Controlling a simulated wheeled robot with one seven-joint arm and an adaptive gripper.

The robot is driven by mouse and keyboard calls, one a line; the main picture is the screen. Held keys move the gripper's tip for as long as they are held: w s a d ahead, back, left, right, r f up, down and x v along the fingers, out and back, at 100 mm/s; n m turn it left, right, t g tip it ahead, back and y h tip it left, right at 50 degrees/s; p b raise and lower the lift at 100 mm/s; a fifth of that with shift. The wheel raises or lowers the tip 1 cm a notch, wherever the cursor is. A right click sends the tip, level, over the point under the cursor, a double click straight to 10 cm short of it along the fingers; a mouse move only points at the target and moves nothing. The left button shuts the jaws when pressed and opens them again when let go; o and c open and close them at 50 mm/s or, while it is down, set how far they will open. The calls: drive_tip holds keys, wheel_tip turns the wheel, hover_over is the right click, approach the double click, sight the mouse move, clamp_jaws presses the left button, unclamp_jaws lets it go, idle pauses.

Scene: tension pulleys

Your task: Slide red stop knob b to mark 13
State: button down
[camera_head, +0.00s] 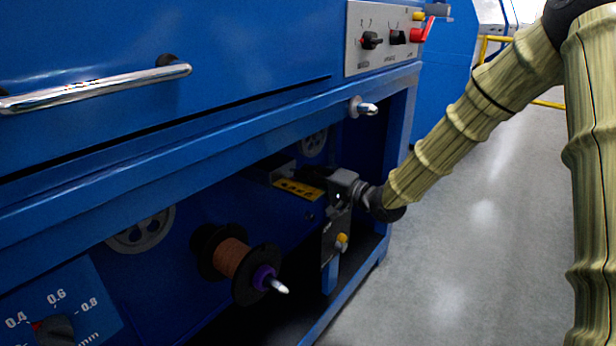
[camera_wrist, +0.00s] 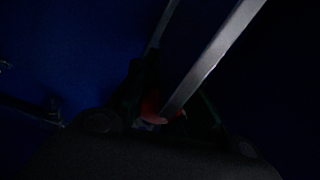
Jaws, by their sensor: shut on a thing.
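In the wrist view, the red stop knob (camera_wrist: 150,106) shows as a small red patch low between my dark fingers, partly hidden by a pale metal bar (camera_wrist: 212,55). My gripper (camera_wrist: 160,112) is shut on it, though the view is very dark. In the head view, my gripper (camera_head: 338,186) reaches into the open bay under the blue machine, beside a yellow plate with dark marks (camera_head: 299,189). The knob is hidden there, and I cannot read mark 13 in either view.
A copper-coloured spool (camera_head: 232,257) with a purple hub stands left of my gripper. A bracket with a yellow knob (camera_head: 342,242) hangs below it. The blue frame beam (camera_head: 210,150) runs above the bay. Grey floor (camera_head: 470,260) is clear at right.

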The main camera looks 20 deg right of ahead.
drive_tip(key=p+v, duration=0.1)
drive_tip(key=p, duration=0.2)
drive_tip(key=shift+s+d+r, duration=0.2)
drive_tip(key=shift+s+d, duration=0.05)
drive_tip(key=shift+s, duration=0.05)
drive_tip(key=shift+s+d+f+p, duration=0.25)
drive_tip(key=shift+s+p, duration=0.05)
drive_tip(key=shift+p, duration=0.05)
drive_tip(key=c, duration=1.5)
unclamp_jaws()
drive_tip(key=v, duration=1.2)
